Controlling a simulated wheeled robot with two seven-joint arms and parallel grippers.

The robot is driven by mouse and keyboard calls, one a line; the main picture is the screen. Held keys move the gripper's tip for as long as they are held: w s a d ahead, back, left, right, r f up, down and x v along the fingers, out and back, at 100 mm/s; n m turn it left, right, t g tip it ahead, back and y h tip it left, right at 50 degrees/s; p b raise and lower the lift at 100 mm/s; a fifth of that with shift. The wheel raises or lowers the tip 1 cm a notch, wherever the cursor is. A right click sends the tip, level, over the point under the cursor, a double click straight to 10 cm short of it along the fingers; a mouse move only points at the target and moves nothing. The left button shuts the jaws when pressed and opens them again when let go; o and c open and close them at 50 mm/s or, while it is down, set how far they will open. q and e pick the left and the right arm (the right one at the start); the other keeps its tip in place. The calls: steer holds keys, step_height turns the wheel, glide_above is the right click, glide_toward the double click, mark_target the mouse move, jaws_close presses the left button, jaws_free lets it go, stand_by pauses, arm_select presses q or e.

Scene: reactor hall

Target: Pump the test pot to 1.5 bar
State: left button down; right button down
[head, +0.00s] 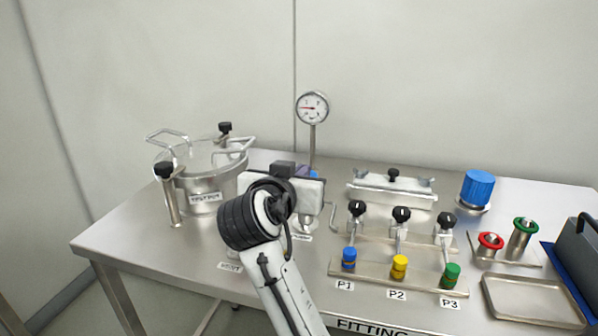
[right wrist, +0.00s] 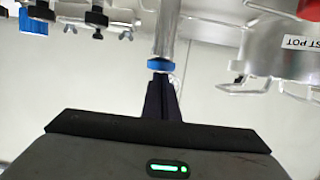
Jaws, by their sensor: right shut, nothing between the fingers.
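The steel test pot (head: 205,180) stands upright at the table's left, lid on; part of it shows at the upper right of the right wrist view (right wrist: 285,50). A round gauge (head: 312,107) stands on a thin post behind my right gripper (head: 302,172); its scale is too small to read. In the inverted right wrist view, my right gripper (right wrist: 160,88) is shut and empty, its fingers in front of a steel tube (right wrist: 165,30) with a blue collar (right wrist: 159,65). I cannot tell if they touch it. My left gripper is out of view.
A fitting rack (head: 375,271) with black knobs and blue, yellow and green fittings stands to the right. Behind it are a clamped steel block (head: 392,188) and a blue-capped part (head: 477,188). An empty tray (head: 490,303) lies front right.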

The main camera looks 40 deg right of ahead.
steer(key=v, duration=0.7)
steer(key=shift+w, duration=0.1)
stand_by(0.5)
